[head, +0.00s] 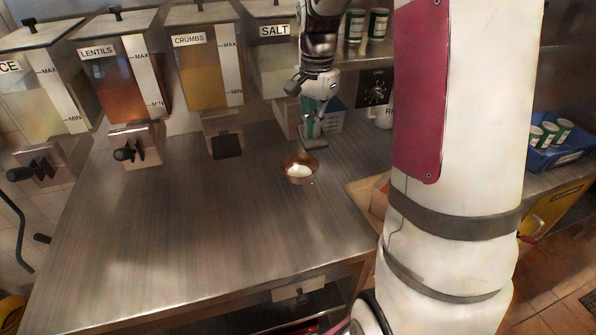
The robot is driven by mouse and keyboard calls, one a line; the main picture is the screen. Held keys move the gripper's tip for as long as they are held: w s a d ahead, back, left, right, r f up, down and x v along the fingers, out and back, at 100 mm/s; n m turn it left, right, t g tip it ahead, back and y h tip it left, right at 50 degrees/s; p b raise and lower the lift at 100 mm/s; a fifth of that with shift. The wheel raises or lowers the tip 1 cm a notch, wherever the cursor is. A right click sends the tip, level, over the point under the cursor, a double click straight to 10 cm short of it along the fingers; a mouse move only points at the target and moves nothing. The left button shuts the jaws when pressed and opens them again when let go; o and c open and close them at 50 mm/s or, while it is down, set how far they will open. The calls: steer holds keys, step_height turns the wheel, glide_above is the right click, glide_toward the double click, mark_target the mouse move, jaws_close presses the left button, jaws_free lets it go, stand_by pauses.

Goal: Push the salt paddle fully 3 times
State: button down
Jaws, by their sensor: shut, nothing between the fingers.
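The salt dispenser (270,62) with its SALT label hangs at the back, right of the crumbs dispenser. Its paddle (314,143) shows as a dark plate low under my gripper. My gripper (312,134) is shut and empty, pointing down in front of the salt dispenser's lower part, at or just above the paddle. I cannot tell whether it touches the paddle. A small copper-coloured bowl (300,178) with something white in it stands on the steel counter, below and a little left of the paddle.
The crumbs (207,75), lentils (118,85) and rice (32,100) dispensers line the back to the left. A blue box stands behind my gripper. My arm blocks much of the right side. A blue bin (545,160) with cans is at far right. The counter's (190,240) left and front are clear.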

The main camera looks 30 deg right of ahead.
steer(key=shift+r+p, duration=0.8)
steer(key=shift+r, duration=1.5)
steer(key=shift+f, duration=0.1)
steer(key=shift+f+b, duration=0.55)
steer(key=shift+f, duration=1.75)
steer(key=shift+r+p, duration=0.8)
steer(key=shift+r, duration=1.6)
steer(key=shift+f, duration=0.1)
